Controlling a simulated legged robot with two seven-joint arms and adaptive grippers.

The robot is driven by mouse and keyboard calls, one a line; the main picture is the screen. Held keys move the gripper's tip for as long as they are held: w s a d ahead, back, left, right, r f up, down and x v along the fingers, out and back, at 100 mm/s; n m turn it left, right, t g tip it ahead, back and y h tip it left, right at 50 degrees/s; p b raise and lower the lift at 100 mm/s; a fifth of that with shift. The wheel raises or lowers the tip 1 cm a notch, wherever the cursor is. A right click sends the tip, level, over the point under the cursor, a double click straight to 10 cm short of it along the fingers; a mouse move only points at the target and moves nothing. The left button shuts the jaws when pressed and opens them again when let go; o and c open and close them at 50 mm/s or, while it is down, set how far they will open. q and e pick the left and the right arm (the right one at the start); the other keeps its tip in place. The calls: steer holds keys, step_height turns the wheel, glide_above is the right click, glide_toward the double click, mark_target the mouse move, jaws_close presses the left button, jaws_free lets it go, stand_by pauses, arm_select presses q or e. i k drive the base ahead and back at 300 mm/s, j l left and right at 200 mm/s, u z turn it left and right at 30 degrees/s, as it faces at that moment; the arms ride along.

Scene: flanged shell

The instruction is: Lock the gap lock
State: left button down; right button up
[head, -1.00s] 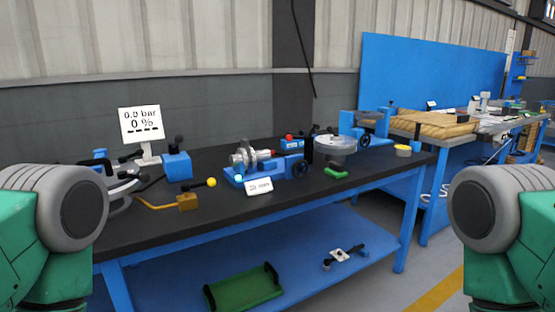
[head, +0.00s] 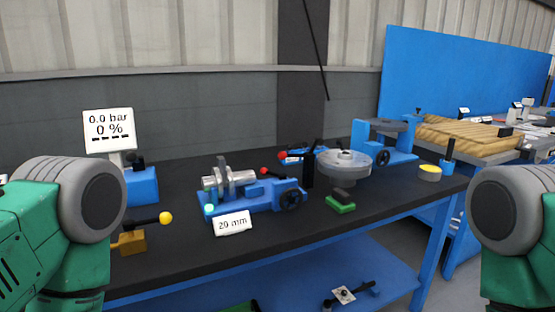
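A blue fixture (head: 258,206) stands on the dark bench top in the middle of the head view. Green and grey parts of my two arms show at the left and right edges; neither gripper is in view.
The bench (head: 167,267) also holds a "0.0 bar, 0 %" display (head: 109,129), a yellow-ball lever (head: 165,218), a round metal disc part (head: 344,166), a green-based block (head: 341,202) and a blue stand (head: 386,143). Bare bench top lies in front of the fixture.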

mark_target(264, 171)
steer(key=i+l, duration=0.45)
steer(key=i, duration=0.15)
steer(key=i+l+u, duration=0.1)
steer(key=i+l, duration=0.35)
steer(key=i, duration=0.1)
